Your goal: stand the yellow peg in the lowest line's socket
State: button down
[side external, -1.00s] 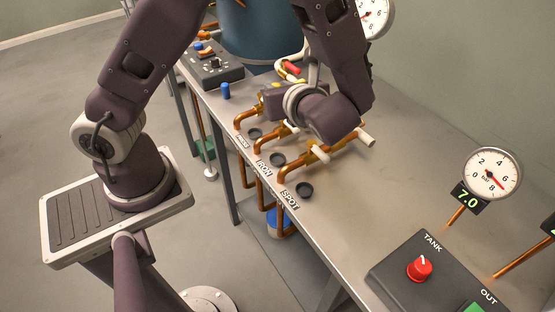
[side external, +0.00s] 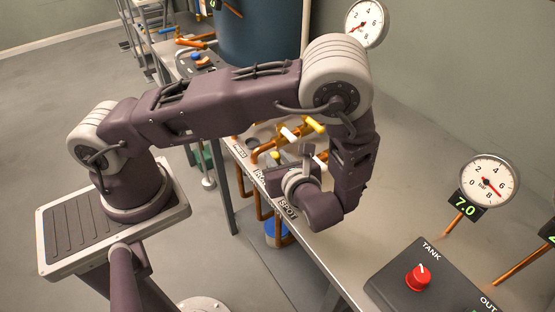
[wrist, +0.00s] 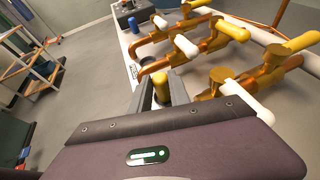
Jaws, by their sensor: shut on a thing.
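My gripper (wrist: 162,90) is shut on the yellow peg (wrist: 162,82), which shows between the two fingers in the wrist view. In the side view, my gripper (side external: 278,170) is over the bench's front edge near the IRON and SPOT labels, with a bit of yellow (side external: 275,156) at its jaws. One dark round socket (side external: 252,143) shows at the far line. The other two sockets are hidden behind my gripper and wrist. I cannot tell whether the peg touches anything below it.
Copper pipes (wrist: 215,45) with white and yellow handles stand close beside my gripper. A gauge (side external: 489,181) and a TANK panel with a red knob (side external: 418,277) are at the right.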

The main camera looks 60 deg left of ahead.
jog(key=shift+f, duration=0.2)
jog(key=c, duration=1.2)
grip_release()
jog(key=shift+d+r, duration=0.1)
jog(key=shift+r, duration=0.05)
jog(key=v, duration=1.1)
jog(key=s+a+r+n+h, duration=0.2)
jog(key=s+r+n+h, duration=0.2)
jog(key=r+n, duration=0.3)
jog(key=s+a+r+n+t+h, duration=0.1)
jog(key=s+r+n+h, duration=0.3)
jog(key=r+n, duration=0.3)
jog(key=s+a+r+n+t+h, duration=0.1)
jog(key=s+a+r+n+h, duration=0.1)
jog(key=s+r+n+h, duration=0.2)
notch_tip(320, 180, up, 3)
jog(key=n+h, duration=0.1)
jog(key=n, duration=0.2)
jog(key=shift+s+a+r, duration=0.25)
jog(key=shift+s+a, duration=0.1)
jog(key=shift+s, duration=0.05)
